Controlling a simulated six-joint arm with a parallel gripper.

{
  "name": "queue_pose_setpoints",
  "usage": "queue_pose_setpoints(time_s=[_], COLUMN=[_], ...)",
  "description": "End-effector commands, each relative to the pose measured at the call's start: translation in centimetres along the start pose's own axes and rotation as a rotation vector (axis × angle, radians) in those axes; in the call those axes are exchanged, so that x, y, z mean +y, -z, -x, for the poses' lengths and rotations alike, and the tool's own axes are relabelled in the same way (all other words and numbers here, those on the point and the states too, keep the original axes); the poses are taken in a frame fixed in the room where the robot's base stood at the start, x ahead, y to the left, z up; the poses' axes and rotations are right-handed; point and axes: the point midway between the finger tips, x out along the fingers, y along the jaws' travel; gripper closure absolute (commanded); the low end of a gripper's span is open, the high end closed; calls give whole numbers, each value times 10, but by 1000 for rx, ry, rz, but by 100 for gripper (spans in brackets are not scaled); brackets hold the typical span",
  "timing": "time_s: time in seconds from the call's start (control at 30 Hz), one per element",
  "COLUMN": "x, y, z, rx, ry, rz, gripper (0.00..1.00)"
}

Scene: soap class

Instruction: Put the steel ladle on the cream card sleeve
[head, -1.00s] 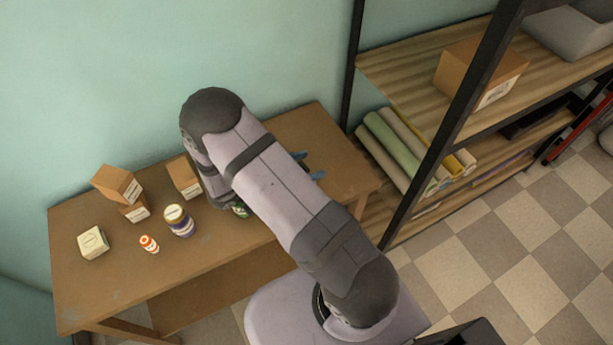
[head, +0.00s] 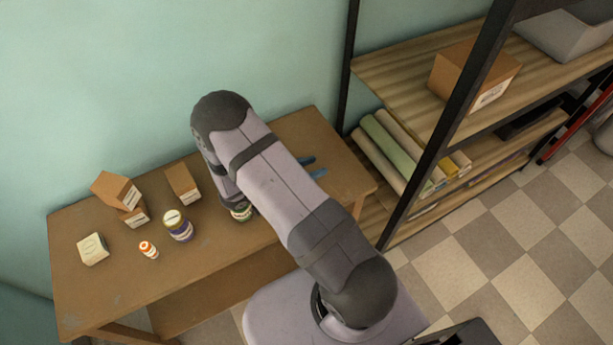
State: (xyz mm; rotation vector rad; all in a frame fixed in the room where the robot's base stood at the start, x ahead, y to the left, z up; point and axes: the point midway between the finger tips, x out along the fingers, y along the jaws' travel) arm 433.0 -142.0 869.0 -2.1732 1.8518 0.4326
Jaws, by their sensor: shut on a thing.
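The cream card sleeve (head: 93,249) is a small pale block with a round mark on top, at the left end of the wooden table. No part of the steel ladle can be made out.
An orange-and-white bottle (head: 148,250), a dark jar with a pale lid (head: 177,226), stacked brown boxes (head: 116,190) and another box (head: 183,184) stand right of the sleeve. A green jar (head: 241,212) stands beside my arm. A shelf rack (head: 430,160) rises at the right.

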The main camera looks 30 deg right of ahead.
Motion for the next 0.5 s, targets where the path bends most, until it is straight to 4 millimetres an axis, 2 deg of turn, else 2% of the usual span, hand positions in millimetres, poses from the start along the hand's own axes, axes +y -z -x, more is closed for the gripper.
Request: queue_pose_setpoints(time_s=[0.27, 0.5], x=[0, -1], y=[6, 23], z=[2, 10], rx=[1, 1], ry=[1, 2], rz=[-1, -3], gripper=[100, 100])
